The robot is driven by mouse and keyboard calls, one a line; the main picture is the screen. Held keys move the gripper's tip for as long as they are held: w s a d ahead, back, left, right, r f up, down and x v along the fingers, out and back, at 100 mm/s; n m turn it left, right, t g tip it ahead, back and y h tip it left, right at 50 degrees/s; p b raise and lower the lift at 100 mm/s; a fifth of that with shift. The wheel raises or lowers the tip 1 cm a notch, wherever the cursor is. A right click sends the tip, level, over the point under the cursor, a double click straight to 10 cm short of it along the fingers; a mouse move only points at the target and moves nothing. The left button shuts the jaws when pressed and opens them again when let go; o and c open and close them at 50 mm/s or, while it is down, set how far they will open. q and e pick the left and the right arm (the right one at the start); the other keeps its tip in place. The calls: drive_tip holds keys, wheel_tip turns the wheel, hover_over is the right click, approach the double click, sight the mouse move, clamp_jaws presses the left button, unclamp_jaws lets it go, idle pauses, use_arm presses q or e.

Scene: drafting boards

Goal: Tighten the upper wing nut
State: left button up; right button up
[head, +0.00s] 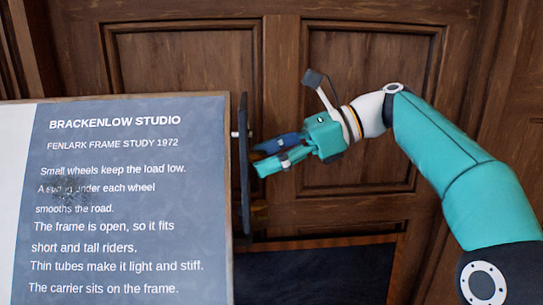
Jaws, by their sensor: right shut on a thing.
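My right gripper (258,159) comes in from the right, with one dark blue finger and one teal finger. It is shut at the right side of the dark upright strip (244,180) along the drafting board's edge. The upper wing nut is between its fingertips and is almost wholly hidden by them. A small brass-coloured piece (259,212), dim and too small to make out well, shows lower down on the same strip; it looks like the lower wing nut. My left gripper is not in view.
The drafting board (120,245) with a grey text sheet fills the left side. A short silver pin (238,134) sticks out at its right edge, just above my fingers. Brown wood panelling (370,70) stands behind. A dark panel (310,278) is below my gripper.

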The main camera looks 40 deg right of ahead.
drive_tip(key=shift+f, duration=0.3)
drive_tip(key=o, duration=1.2)
drive_tip(key=shift+w+r, duration=0.1)
drive_tip(key=shift+c, duration=0.2)
drive_tip(key=shift+r, duration=0.15)
drive_tip(key=v, duration=0.7)
drive_tip(key=shift+s+d, duration=0.2)
